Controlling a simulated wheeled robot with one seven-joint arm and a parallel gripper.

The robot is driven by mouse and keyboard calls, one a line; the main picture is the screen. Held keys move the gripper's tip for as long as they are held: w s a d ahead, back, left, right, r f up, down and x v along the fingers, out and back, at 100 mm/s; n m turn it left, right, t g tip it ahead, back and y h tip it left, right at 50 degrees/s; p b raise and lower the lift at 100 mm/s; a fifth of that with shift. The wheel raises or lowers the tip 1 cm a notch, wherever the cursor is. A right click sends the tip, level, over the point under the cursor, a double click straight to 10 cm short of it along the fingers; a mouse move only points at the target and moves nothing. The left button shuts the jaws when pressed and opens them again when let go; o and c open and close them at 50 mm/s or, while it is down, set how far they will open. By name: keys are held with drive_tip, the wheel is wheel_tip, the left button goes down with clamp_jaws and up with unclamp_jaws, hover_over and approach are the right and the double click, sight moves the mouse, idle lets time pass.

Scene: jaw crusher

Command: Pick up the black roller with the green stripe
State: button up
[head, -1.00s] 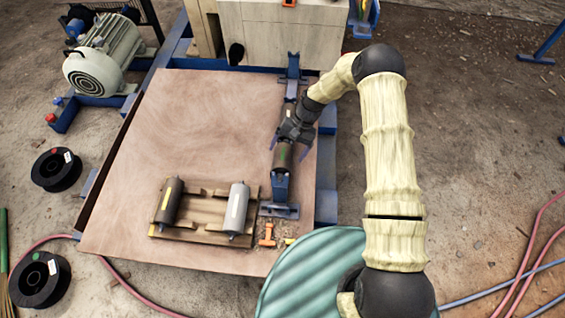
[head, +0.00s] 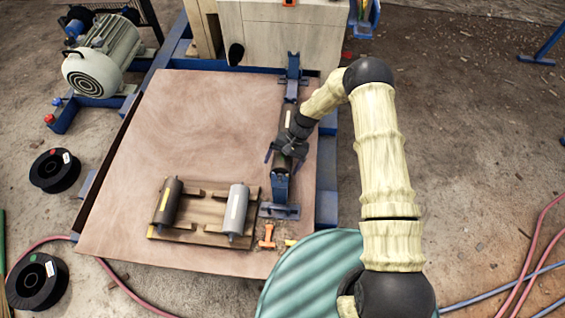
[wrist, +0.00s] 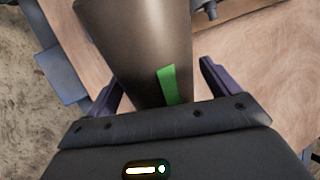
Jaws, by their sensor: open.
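The black roller with the green stripe (wrist: 142,40) fills the upper middle of the wrist view, its green stripe (wrist: 168,85) near the gripper body. In the head view the roller (head: 287,118) lies in the blue stand (head: 280,187), partly hidden by my gripper. My gripper (head: 280,157) is over the roller's near part. In the wrist view my gripper (wrist: 158,88) is open, one finger on each side of the roller, with a gap visible on the right side. I cannot tell how far down the fingers reach.
A wooden cradle (head: 192,236) on the board (head: 170,120) holds a dark roller with a yellow stripe (head: 168,200) and a grey roller (head: 236,208). An orange tool (head: 267,236) lies nearby. A teal ribbed round thing (head: 312,275) is at the front. The board's left part is clear.

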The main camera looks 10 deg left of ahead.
drive_tip(key=shift+c, duration=0.2)
drive_tip(key=c, duration=1.7)
drive_tip(key=shift+r, duration=0.15)
